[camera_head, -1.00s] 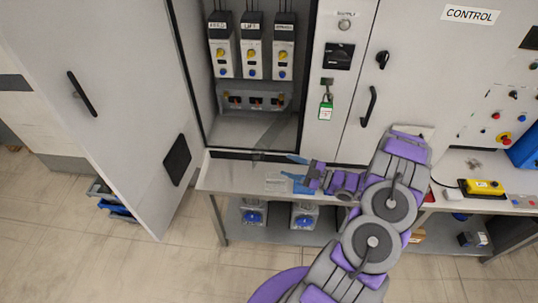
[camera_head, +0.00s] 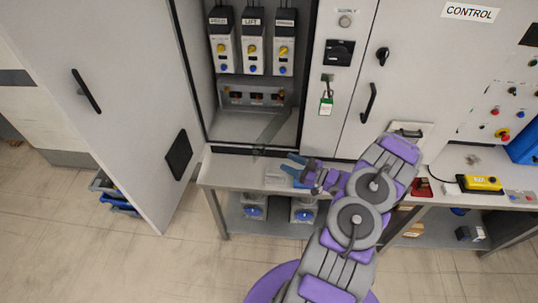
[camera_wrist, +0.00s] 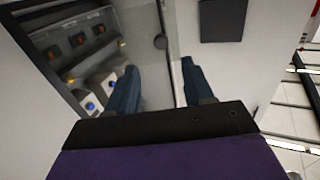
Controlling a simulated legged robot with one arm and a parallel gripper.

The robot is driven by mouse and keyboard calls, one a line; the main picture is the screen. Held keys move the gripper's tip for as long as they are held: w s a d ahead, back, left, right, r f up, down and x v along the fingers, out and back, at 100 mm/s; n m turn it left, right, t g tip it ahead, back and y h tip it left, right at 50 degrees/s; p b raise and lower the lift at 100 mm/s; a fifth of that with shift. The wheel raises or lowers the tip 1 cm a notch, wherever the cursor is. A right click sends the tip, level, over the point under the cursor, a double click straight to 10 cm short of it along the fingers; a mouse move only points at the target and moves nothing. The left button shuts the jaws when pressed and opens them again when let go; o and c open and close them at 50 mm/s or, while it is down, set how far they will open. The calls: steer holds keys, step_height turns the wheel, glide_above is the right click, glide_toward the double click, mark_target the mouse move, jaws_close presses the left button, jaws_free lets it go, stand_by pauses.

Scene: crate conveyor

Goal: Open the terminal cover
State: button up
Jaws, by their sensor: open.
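A see-through panel, which looks like the terminal cover (camera_head: 270,132), juts at an angle out of the lower part of the open cabinet, below the terminal row (camera_head: 252,96). In the wrist view the clear cover (camera_wrist: 140,28) has a dark round knob (camera_wrist: 160,42) near its edge. My gripper (camera_head: 288,165) is open and empty, in front of the cabinet's lower edge, to the right of the cover. In the wrist view its blue fingers (camera_wrist: 158,75) are spread below the knob, with the panel edge seen between them. I cannot tell whether they touch it.
The large cabinet door (camera_head: 125,110) stands open at the left. A narrow metal bench (camera_head: 235,175) runs below the cabinet. A green padlock (camera_head: 326,104) hangs on the panel at right. A yellow control box (camera_head: 482,183) lies farther right on the bench.

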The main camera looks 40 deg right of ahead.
steer(key=b+x, duration=0.1)
steer(key=x, duration=0.8)
steer(key=shift+w+a, duration=0.15)
steer(key=shift+w, duration=0.1)
steer(key=shift+f, duration=0.1)
steer(key=shift+c, duration=0.5)
jaws_close()
